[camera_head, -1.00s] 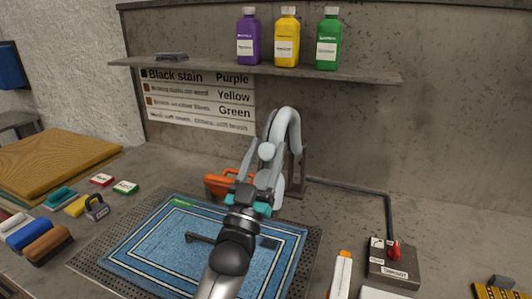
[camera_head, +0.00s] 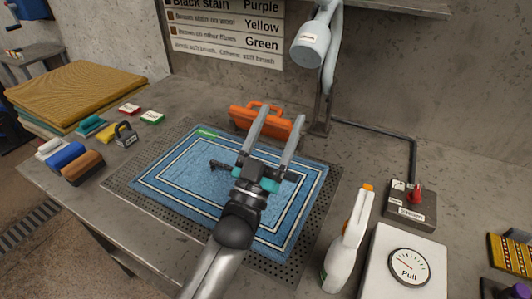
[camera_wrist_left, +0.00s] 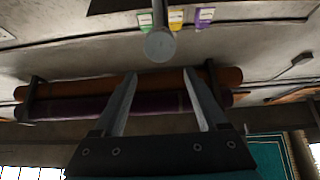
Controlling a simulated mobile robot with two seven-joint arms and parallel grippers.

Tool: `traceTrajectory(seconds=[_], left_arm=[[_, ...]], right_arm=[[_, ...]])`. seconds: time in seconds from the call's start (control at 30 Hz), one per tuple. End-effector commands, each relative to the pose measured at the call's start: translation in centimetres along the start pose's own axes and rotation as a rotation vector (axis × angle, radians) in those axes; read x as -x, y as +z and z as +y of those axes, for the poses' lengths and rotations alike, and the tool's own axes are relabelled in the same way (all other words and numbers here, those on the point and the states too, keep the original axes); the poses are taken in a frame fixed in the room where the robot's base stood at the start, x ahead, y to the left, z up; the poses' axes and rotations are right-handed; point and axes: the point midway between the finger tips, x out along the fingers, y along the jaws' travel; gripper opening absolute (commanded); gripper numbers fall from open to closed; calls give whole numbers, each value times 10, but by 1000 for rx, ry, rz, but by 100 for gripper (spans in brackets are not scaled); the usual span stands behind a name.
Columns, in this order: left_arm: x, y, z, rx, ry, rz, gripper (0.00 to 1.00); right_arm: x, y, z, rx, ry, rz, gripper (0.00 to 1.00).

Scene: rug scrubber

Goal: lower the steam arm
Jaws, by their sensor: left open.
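The steam arm (camera_head: 330,85) is a pale grey tube on a dark post at the back of the table. Its round nozzle head (camera_head: 310,47) hangs in front of the wall sign, its top cut off by the frame. The head also shows in the left wrist view (camera_wrist_left: 159,45), beyond the fingertips. My left gripper (camera_head: 281,113) is open and empty. It reaches over the blue rug, and its fingers appear below the head in the head view. In the wrist view the gripper (camera_wrist_left: 160,73) has a clear gap between its fingers. My right gripper is out of view.
The blue rug (camera_head: 165,178) lies on a perforated plate. A spray bottle (camera_head: 345,245), gauge panel (camera_head: 380,280) and red-lever box (camera_head: 418,220) stand at right. Brushes (camera_head: 66,158) and folded rugs (camera_head: 90,85) are at left.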

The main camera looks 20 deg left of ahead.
Motion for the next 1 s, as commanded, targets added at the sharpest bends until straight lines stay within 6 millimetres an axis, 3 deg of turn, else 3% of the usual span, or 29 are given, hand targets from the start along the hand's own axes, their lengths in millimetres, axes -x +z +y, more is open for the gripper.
traceTrajectory(seconds=[0.2,0.4,1.0], left_arm=[[41,1,0,0,0,-3,75],[60,1,0,0,0,-2,75],[63,-1,0,-1,0,1,75]], right_arm=[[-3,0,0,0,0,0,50],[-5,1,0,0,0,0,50],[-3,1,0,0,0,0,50]])
